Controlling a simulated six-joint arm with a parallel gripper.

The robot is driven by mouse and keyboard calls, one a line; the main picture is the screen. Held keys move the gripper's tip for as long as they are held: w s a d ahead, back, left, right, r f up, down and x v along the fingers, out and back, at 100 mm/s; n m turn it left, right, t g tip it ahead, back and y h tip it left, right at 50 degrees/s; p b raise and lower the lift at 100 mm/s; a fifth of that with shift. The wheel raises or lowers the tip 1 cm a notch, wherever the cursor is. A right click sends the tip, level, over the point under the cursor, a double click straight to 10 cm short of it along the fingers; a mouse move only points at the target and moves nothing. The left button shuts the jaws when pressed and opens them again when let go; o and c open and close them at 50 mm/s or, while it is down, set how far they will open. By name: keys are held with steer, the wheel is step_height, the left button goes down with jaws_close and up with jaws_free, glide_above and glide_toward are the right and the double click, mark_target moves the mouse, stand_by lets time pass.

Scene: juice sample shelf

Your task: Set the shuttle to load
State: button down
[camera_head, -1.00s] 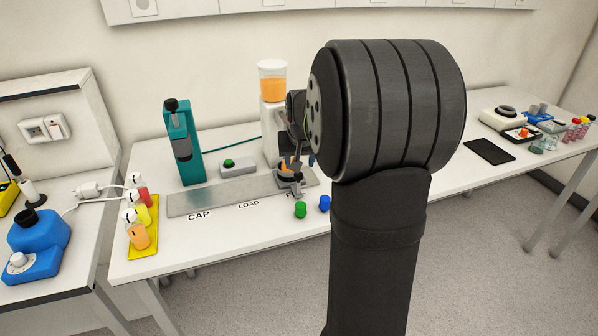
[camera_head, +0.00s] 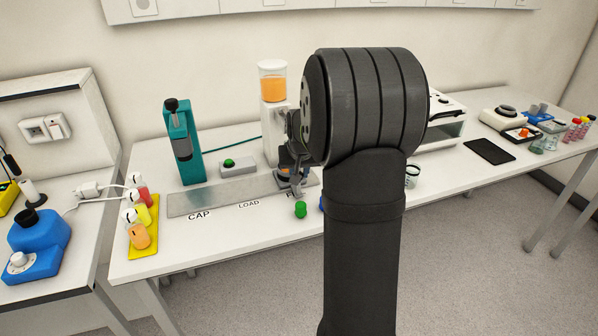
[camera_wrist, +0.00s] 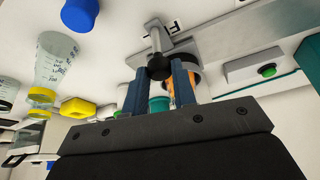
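The shuttle (camera_head: 287,184) sits at the right end of the metal track (camera_head: 215,195), by the label starting with F and below the juice dispenser (camera_head: 272,92). The LOAD label (camera_head: 249,204) is at mid-track and the CAP label (camera_head: 199,216) at its left. In the wrist view, the shuttle's grey handle (camera_wrist: 156,35) ends in a black knob (camera_wrist: 158,67). My gripper (camera_wrist: 159,74) has its two blue-grey fingers on either side of the knob. I cannot tell whether they press on it. Something orange shows partly behind the right finger. My arm hides part of the table.
A teal capping machine (camera_head: 182,145) and a green-button box (camera_head: 238,167) stand behind the track. A green cap (camera_head: 300,210) lies in front; a blue cap (camera_wrist: 80,13) shows in the wrist view.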

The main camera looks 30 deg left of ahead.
steer(key=s+a, duration=1)
steer(key=shift+s+a, duration=0.3)
steer(key=shift+a, duration=0.05)
steer(key=c, duration=1.2)
jaws_free()
steer(key=shift+o, duration=0.2)
steer(key=v, duration=1.7)
steer(key=shift+r, duration=0.3)
steer(key=shift+w+f, duration=0.1)
steer(key=x, duration=1.7)
steer(key=shift+f, duration=0.2)
